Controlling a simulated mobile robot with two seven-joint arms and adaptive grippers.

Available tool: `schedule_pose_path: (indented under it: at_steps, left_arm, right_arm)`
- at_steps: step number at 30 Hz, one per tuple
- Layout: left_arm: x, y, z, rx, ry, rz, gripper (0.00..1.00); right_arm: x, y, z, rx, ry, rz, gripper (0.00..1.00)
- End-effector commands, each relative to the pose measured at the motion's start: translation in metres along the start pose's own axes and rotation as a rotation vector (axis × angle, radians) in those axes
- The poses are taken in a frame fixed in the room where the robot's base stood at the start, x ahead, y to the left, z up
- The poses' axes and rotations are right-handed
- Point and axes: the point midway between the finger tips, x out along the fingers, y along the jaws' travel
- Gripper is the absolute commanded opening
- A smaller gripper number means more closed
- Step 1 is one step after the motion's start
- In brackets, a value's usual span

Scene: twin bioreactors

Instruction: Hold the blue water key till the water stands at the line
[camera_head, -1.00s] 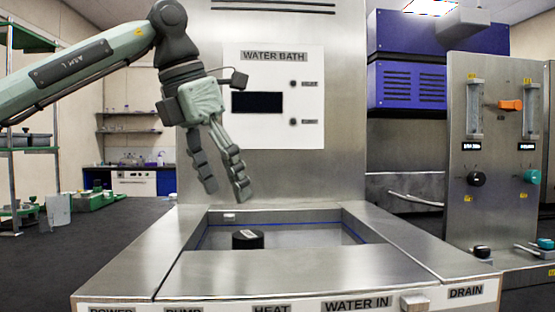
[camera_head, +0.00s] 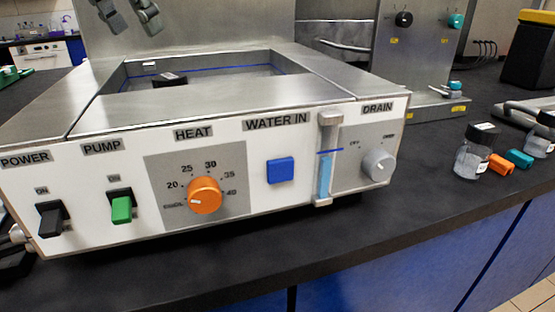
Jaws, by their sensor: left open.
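The blue water key (camera_head: 281,170) is a square button under the WATER IN label on the white front panel of the water bath (camera_head: 225,145). Nothing touches it. To its right, an upright sight gauge (camera_head: 325,178) shows a light blue water column. A dark blue line (camera_head: 329,151) crosses the gauge, and the column's top looks slightly below it. A blue line (camera_head: 210,70) also runs around the inner basin wall. My left gripper (camera_head: 133,24) is open and empty at the top left, behind and above the basin, far from the key. My right gripper is not in view.
The panel also has an orange heat knob (camera_head: 204,195), a green pump switch (camera_head: 121,209), a black power switch (camera_head: 51,219) and a grey drain knob (camera_head: 379,165). A black object (camera_head: 170,79) sits in the basin. Jars (camera_head: 474,150) stand at right. The counter front is clear.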

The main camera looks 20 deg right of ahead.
Motion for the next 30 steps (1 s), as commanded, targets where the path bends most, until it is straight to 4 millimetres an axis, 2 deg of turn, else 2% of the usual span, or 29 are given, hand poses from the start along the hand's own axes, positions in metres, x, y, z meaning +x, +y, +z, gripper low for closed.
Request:
schedule_pose_path:
  at_steps: [4,5,12,14,30]
  left_arm:
    - [0.0000,0.0000,0.0000,0.000,0.000,0.000,0.68]
    - [0.0000,0.0000,0.0000,0.000,0.000,0.000,0.68]
    - [0.0000,0.0000,0.0000,0.000,0.000,0.000,0.68]
    - [0.0000,0.0000,0.0000,0.000,0.000,0.000,0.68]
    - [0.0000,0.0000,0.0000,0.000,0.000,0.000,0.68]
  right_arm:
    - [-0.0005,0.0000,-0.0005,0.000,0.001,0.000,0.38]
    - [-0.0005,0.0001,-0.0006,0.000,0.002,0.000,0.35]
    - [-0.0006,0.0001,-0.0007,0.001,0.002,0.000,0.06]
    - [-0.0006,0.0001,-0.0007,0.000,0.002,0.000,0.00]
    - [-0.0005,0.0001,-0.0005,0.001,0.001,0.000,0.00]
